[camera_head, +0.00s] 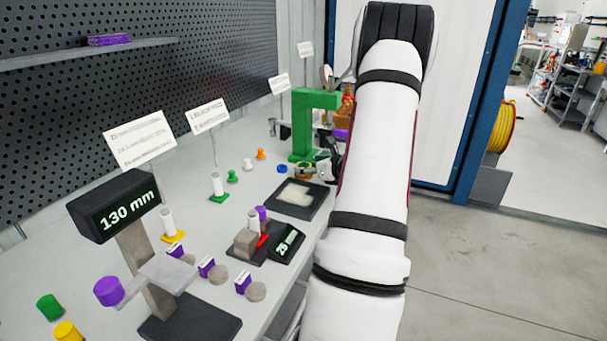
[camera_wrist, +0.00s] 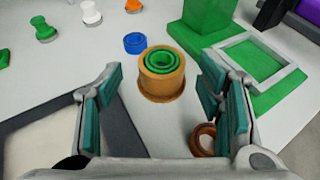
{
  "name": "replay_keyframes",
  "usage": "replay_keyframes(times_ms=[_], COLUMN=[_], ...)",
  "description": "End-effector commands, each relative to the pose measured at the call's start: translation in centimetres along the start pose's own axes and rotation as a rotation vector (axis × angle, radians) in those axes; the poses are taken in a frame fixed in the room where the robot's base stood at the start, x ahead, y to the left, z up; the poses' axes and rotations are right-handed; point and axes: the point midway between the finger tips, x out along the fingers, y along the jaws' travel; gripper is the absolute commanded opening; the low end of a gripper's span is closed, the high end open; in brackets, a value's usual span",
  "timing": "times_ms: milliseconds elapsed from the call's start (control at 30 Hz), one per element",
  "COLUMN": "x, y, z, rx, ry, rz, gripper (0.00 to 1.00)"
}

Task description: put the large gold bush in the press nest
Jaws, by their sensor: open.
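A gold bush (camera_wrist: 161,92) stands upright on the white bench in the wrist view, with green concentric rings in its open top. My gripper (camera_wrist: 161,72) is open, one teal-padded finger on each side of the bush, with gaps between. I cannot tell how far above it the fingers are. The green press (camera_head: 302,120) stands behind. In the wrist view, its green base carries a square grey frame (camera_wrist: 284,80) around a green floor, which looks like the nest and is empty. In the head view my gripper (camera_head: 322,168) is small and partly hidden by my arm.
A copper ring (camera_wrist: 203,140) lies by my right finger. A small blue ring (camera_wrist: 135,42) lies behind the bush. A dark-rimmed tray (camera_head: 283,211) is in front. Green, white and orange pegs stand to the left. A purple part (camera_wrist: 300,20) is at far right.

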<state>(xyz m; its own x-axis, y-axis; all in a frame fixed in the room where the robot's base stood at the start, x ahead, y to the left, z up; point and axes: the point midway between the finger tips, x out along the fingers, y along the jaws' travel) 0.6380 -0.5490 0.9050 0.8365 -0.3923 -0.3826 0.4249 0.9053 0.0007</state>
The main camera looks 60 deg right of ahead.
Motion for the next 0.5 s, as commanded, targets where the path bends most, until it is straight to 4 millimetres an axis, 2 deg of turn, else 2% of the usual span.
replay_keyframes(times_ms=[100, 200, 500], x=[1.9, 2.8, 3.2], y=[-0.1, -0.2, -0.2], z=[-0.1, -0.1, -0.1], rx=[0.0, 0.0, -0.001], ry=[-0.001, 0.0, 0.0], rz=[0.001, 0.0, -0.001], gripper=[0.61, 0.61, 0.61])
